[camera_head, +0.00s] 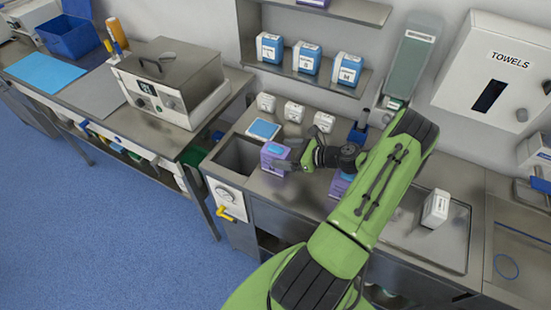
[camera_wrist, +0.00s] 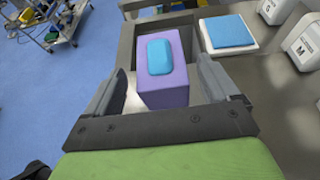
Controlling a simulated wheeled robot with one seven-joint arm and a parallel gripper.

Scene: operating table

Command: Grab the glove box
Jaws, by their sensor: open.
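A purple box with a blue top opening, likely the glove box (camera_head: 273,158), stands upright on the metal counter beside the sink's right edge. It also shows in the wrist view (camera_wrist: 165,85), between the two grey fingers. My gripper (camera_head: 291,153) is open, with its fingers reaching along either side of the box from the right. In the wrist view my gripper (camera_wrist: 158,70) shows a gap between each finger and the box. A second purple box (camera_head: 339,186) stands further right, partly hidden by my arm.
Several small white boxes (camera_head: 294,111) stand behind, near a blue-topped white box (camera_head: 264,129). Blue-and-white boxes (camera_head: 307,58) line the shelf above. A sink basin (camera_head: 236,158) lies left of the purple box.

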